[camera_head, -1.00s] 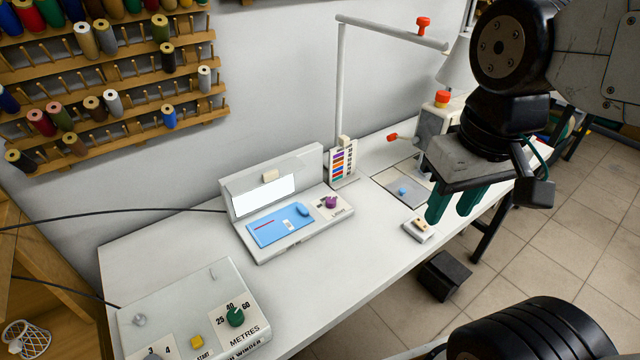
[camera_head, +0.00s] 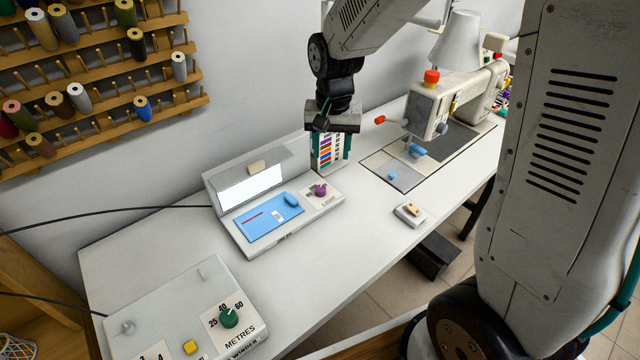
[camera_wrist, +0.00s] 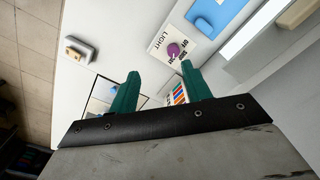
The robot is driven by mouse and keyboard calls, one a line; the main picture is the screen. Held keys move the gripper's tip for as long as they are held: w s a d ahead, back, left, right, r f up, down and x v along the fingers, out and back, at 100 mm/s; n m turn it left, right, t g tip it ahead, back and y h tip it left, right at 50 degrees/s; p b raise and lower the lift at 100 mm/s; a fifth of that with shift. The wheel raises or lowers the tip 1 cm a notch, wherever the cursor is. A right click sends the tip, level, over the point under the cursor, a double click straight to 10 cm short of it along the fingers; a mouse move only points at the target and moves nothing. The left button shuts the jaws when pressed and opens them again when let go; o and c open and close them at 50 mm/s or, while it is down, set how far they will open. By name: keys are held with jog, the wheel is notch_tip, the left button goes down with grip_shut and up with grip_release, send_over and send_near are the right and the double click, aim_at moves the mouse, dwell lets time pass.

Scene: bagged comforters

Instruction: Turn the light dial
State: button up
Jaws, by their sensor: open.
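The light dial (camera_head: 320,190) is a purple knob on the right end of the white light-box unit (camera_head: 262,240). In the wrist view the purple dial (camera_wrist: 174,50) sits on a white plate marked LIGHT, with OFF printed beside it. My gripper (camera_head: 331,165) hangs above the back of the table, behind and slightly right of the dial. Its two green fingers (camera_wrist: 158,82) are apart with nothing between them. The dial is beyond the fingertips in the wrist view, nearer the right finger, and appears apart from them.
A striped colour card (camera_head: 326,152) stands behind my gripper. A sewing machine (camera_head: 440,105) with a red-tipped lever stands to the right. A small white switch box (camera_head: 409,214) lies near the front edge. A winder box (camera_head: 190,310) is at front left. The table middle is clear.

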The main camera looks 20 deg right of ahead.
jog(key=m, duration=0.1)
send_over(320, 188)
notch_tip(320, 188, down, 7)
jog(key=shift+s+f, duration=0.1)
notch_tip(320, 188, down, 8)
jog(key=shift+r, duration=0.1)
jog(key=c, duration=1)
